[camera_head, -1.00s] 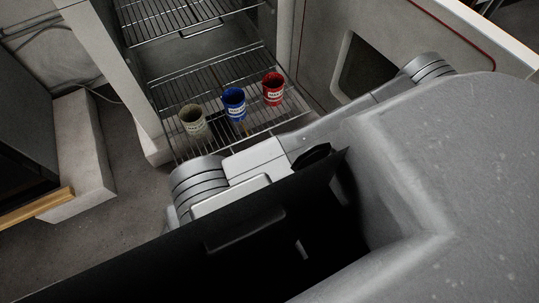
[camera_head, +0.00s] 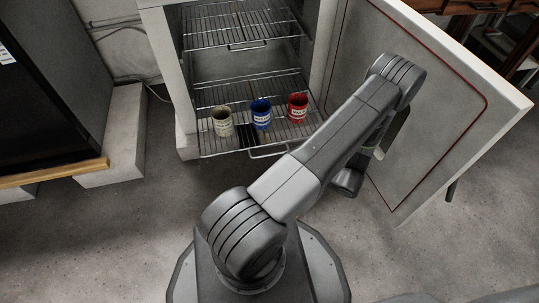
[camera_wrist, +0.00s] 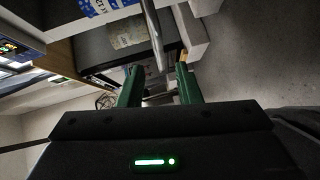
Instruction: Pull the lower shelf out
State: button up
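The lower shelf (camera_head: 207,142) is a wire rack low in the open drying oven, with a looped handle (camera_head: 268,155) at its front edge. A beige cup (camera_head: 222,123), a blue cup (camera_head: 261,115) and a red cup (camera_head: 298,108) stand on it in a row. My arm reaches up to the right of the shelf and bends down in front of the open door. In the wrist view my gripper (camera_wrist: 156,84) has its two green fingers apart. A grey bar passes between or beyond them; I cannot tell what it is or whether they touch it. The fingertips are not clear in the head view.
The upper wire shelf (camera_head: 235,30) is above, inside the oven. The oven door (camera_head: 445,115) stands wide open on the right, close to my arm. A dark cabinet (camera_head: 50,95) on a pale base (camera_head: 118,140) stands at the left.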

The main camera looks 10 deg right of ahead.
jog(key=b+x, duration=0.2)
jog(key=x, duration=0.7)
jog(key=shift+w+a+f, duration=0.1)
jog(key=shift+a, duration=0.05)
grip_shut()
